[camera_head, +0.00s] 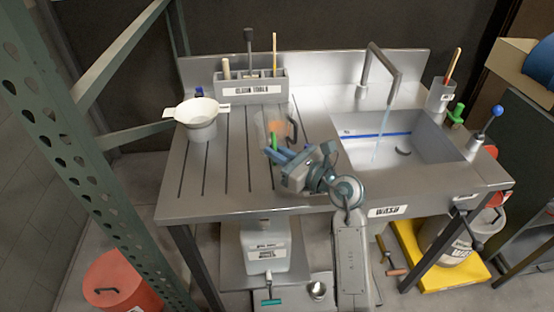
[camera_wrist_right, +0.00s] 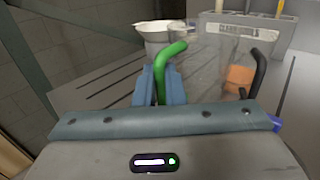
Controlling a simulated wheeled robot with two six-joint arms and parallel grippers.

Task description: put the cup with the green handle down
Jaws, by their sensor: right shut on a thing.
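A clear cup (camera_wrist_right: 208,62) with a green handle (camera_wrist_right: 172,52) is held by my right gripper (camera_wrist_right: 160,88), whose blue fingers are shut on the handle. In the head view this right gripper (camera_head: 277,154) is over the front middle of the ribbed drainboard (camera_head: 225,170), with the green handle (camera_head: 273,143) just beyond its fingertips. The cup looks upright; whether its base touches the board cannot be told. A second clear cup with a black handle (camera_wrist_right: 258,72) and orange contents (camera_wrist_right: 239,78) is close behind it. My left gripper is not in view.
A white funnel-topped pot (camera_head: 201,130) stands on the left of the drainboard. A grey tool holder (camera_head: 250,88) is at the back. The sink (camera_head: 400,150), with running water, is to the right. The board's left part between pot and cups is clear.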

